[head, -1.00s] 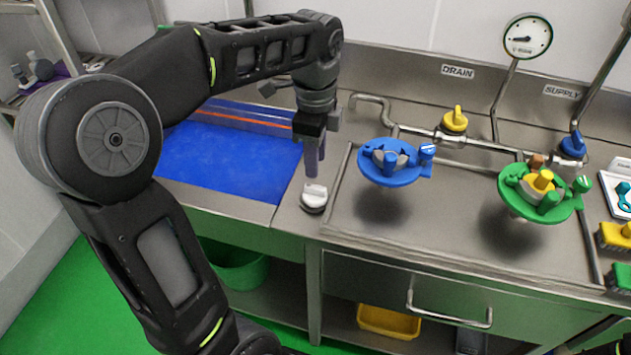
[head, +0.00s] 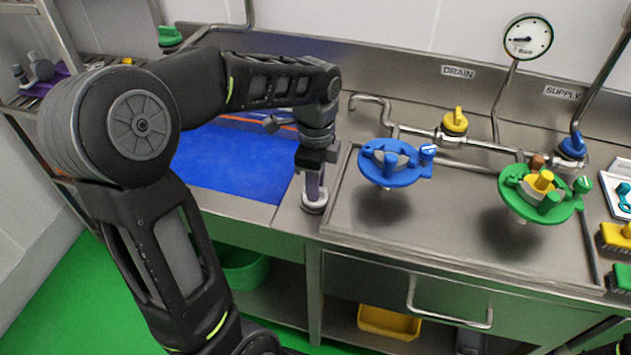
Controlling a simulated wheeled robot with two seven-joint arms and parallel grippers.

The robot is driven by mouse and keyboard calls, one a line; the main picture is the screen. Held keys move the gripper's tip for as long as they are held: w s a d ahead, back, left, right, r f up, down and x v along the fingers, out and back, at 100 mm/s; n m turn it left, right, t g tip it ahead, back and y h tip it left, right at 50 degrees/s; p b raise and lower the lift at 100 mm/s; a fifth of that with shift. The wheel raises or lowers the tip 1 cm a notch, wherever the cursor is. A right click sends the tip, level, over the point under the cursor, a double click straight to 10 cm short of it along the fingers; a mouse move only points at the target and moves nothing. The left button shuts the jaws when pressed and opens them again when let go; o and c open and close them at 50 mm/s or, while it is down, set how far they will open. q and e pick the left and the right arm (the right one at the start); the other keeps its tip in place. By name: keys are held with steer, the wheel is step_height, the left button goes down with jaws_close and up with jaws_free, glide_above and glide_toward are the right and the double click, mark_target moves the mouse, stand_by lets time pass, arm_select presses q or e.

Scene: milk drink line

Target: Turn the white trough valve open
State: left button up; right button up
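The white trough valve (head: 314,205) stands on the steel counter between the blue trough and the sink basin. Its white knob is mostly hidden behind my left gripper; only its lower front edge and dark base show. My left gripper (head: 313,190) points straight down with its fingers at the knob. I cannot tell whether the fingers press on the knob or stand around it with a gap. My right gripper is not in view; only a dark piece of my own body shows at the bottom right.
The blue trough (head: 235,165) lies left of the valve. Right of it are a blue fitting (head: 384,176) and a green fitting (head: 516,207) over the basin. Yellow (head: 455,122) and blue (head: 573,145) pipe valves sit behind, below a gauge (head: 528,38).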

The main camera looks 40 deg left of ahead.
arm_select(q)
jaws_close()
steer(key=shift+n, duration=0.4)
steer(key=n, duration=1.7)
stand_by(0.5)
stand_by(0.4)
